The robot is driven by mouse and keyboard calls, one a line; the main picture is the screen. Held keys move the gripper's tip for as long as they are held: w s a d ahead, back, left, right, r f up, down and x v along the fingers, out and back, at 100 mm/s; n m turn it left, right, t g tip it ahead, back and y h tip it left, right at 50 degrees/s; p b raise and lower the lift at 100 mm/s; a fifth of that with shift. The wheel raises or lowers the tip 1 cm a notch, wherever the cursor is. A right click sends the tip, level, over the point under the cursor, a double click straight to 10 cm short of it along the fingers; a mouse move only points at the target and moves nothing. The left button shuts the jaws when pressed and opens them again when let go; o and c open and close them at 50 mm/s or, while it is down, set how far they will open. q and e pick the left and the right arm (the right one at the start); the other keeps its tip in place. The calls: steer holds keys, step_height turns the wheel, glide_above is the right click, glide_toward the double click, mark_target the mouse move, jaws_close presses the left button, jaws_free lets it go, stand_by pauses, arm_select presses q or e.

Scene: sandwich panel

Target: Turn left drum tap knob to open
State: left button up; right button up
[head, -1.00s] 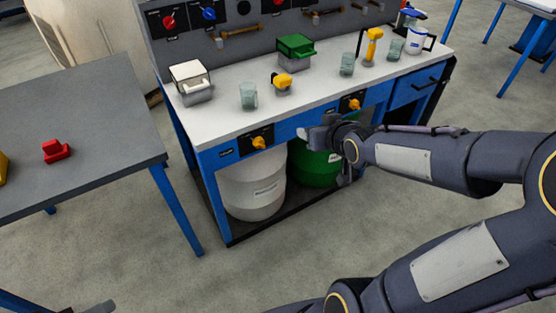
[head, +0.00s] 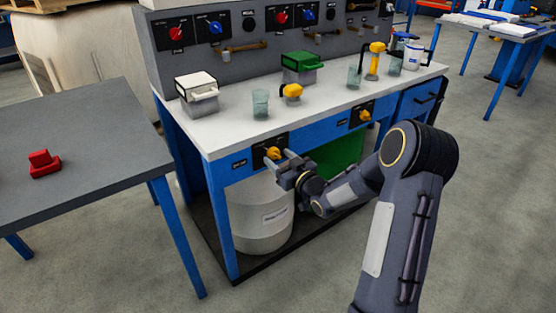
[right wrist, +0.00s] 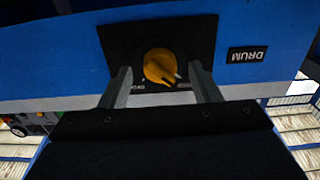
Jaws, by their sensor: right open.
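The left drum tap knob (head: 273,153) is yellow-orange on a black plate, set in the blue front rail of the bench above the white drum (head: 262,212). It also shows in the right wrist view (right wrist: 160,66), with a pale pointer mark aimed toward the lower right and a DRUM label (right wrist: 247,55) beside the plate. My right gripper (head: 283,159) is open in front of the knob. In the right wrist view its two fingers (right wrist: 161,86) stand on either side of the knob, apart from it. My left gripper is not in view.
A second yellow knob (head: 365,116) sits farther right on the rail, above the green drum (head: 338,153). The white bench top (head: 226,130) carries white and green boxes and glasses. A grey table (head: 75,140) with a red object (head: 45,164) stands at left.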

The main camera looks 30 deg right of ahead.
steer(key=shift+w, duration=0.65)
steer(key=c, duration=1)
